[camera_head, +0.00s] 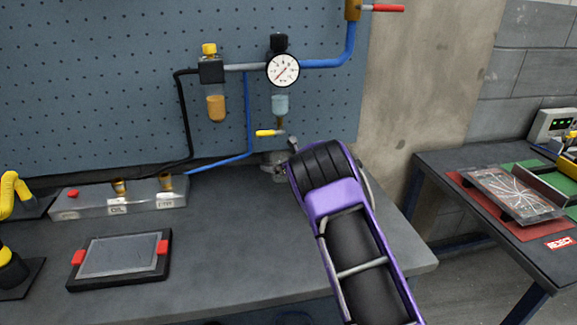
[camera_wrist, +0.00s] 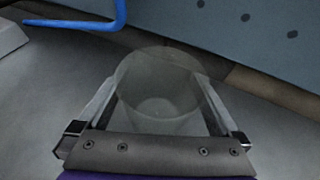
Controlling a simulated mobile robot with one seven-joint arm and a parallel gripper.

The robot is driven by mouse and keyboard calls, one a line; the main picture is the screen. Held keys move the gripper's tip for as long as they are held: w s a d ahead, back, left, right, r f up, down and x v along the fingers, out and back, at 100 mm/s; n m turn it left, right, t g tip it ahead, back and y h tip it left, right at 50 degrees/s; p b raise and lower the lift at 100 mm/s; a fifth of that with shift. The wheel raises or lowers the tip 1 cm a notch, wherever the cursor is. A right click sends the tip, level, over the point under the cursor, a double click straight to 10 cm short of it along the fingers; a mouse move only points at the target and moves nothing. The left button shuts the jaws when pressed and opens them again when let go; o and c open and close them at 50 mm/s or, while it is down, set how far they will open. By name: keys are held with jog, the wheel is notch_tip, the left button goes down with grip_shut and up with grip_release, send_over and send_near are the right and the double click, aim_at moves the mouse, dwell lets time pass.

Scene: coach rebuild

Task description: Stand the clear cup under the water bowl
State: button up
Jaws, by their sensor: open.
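The clear cup (camera_wrist: 160,97) stands on the grey bench in the wrist view, see-through and hard to make out. My gripper (camera_wrist: 160,84) is open, with one finger on each side of the cup; I cannot tell whether either touches it. In the head view the water bowl (camera_head: 280,105) hangs below the round gauge on the blue pegboard. It holds pale blue liquid. My purple and black arm reaches in from the lower right, its end low and just below the bowl. The cup is hard to pick out there among the finger parts.
A yellow lever (camera_head: 268,133) sticks out left under the water bowl. An amber oil bowl (camera_head: 216,107) hangs to its left. A blue hose (camera_head: 247,120) runs down to the bench. A grey rack (camera_head: 118,197) and a tablet (camera_head: 118,255) occupy the bench's left.

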jog(key=v, duration=1.1)
jog(key=shift+s+b, duration=0.1)
jog(key=shift+b, duration=0.25)
